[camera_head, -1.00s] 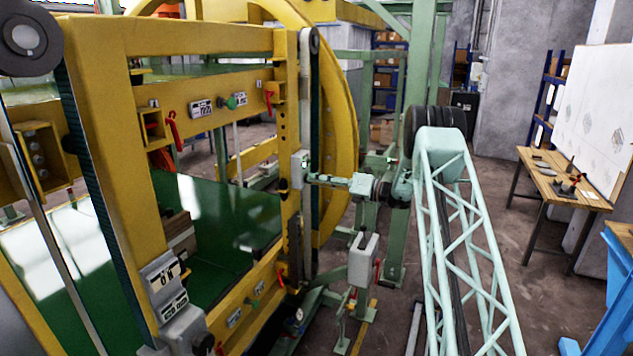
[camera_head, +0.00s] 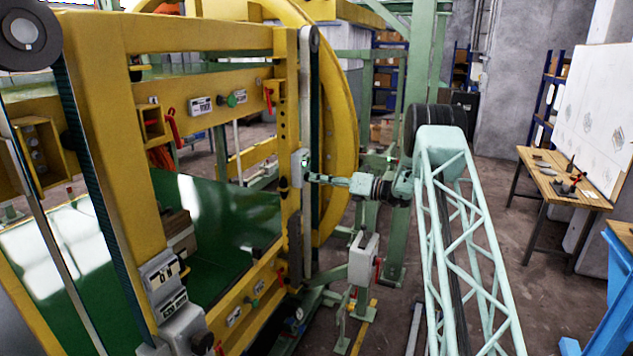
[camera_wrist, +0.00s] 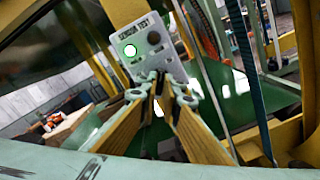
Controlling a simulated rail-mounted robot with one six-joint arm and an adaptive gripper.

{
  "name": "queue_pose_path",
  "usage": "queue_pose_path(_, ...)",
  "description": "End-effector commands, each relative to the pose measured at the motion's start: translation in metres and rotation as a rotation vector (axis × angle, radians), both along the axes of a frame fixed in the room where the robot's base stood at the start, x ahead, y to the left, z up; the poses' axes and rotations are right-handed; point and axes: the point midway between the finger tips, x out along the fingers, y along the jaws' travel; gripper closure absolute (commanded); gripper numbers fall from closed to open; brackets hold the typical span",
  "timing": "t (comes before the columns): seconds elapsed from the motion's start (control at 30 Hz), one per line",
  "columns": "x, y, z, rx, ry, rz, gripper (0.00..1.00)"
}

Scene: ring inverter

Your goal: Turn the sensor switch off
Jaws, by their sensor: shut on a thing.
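The sensor switch box (camera_wrist: 146,45) is a light grey panel with lettering along its top, a lit pale-green round lamp on the left and dark round spots on the right. It also shows in the head view (camera_head: 298,169), fixed to the yellow upright. My gripper (camera_wrist: 163,88) has its yellow fingers converging at the lower edge of the box, with the grey tips close together. It is shut on a part of the switch that the tips hide. In the head view my gripper (camera_head: 311,178) reaches the box from the right. The switch's position cannot be seen.
A yellow frame (camera_head: 180,38) and a large yellow ring (camera_head: 347,120) stand around the box. A dark toothed belt (camera_wrist: 249,75) runs close to the right of it in the wrist view. A wooden workbench (camera_head: 565,176) stands far right, with open floor before it.

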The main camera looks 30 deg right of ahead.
Motion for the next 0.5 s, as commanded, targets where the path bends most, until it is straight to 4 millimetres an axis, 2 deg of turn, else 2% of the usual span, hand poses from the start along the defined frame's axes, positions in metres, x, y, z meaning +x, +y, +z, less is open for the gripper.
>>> queue_pose_path(0.5, -0.0002, 0.0001, -0.0031, -0.288, -0.243, 0.000, 1.00)
